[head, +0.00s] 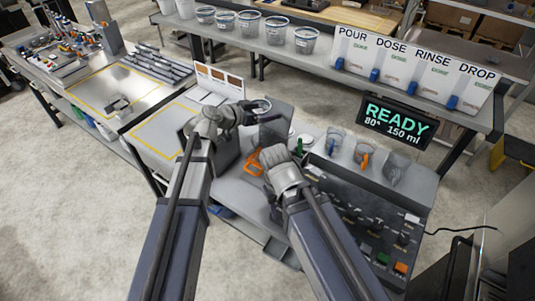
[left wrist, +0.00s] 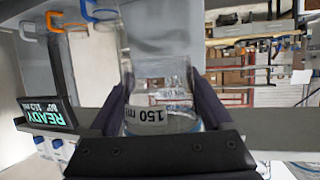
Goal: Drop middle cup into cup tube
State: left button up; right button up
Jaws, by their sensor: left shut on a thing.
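My left gripper (head: 248,113) is shut on a clear cup (head: 262,105) above the left end of the dispenser counter. In the left wrist view the cup (left wrist: 160,112) sits between the two dark fingers and carries a "150 ml" label. The cup looks empty. A grey upright panel (head: 277,127) stands just right of the cup; I cannot tell whether it belongs to the cup tube. My right gripper (head: 270,192) is low at the counter's front, mostly hidden by its own wrist, so its jaws cannot be read.
An orange bracket (head: 254,163) lies between my arms. A back shelf holds several tubs and a POUR DOSE RINSE DROP board (head: 415,67).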

pick_arm(q)
jog(key=shift+a+f+b, duration=0.1)
jog(key=shift+f+b, duration=2.75)
jog(key=shift+f, duration=0.1)
pick_arm(e)
jog(key=shift+f, duration=3)
jog(key=shift+r, duration=0.1)
pick_arm(q)
jog(key=o, duration=1.1)
jog(key=p+v, duration=0.3)
jog(key=v, duration=0.5)
pick_arm(e)
notch_tip(320, 180, up, 3)
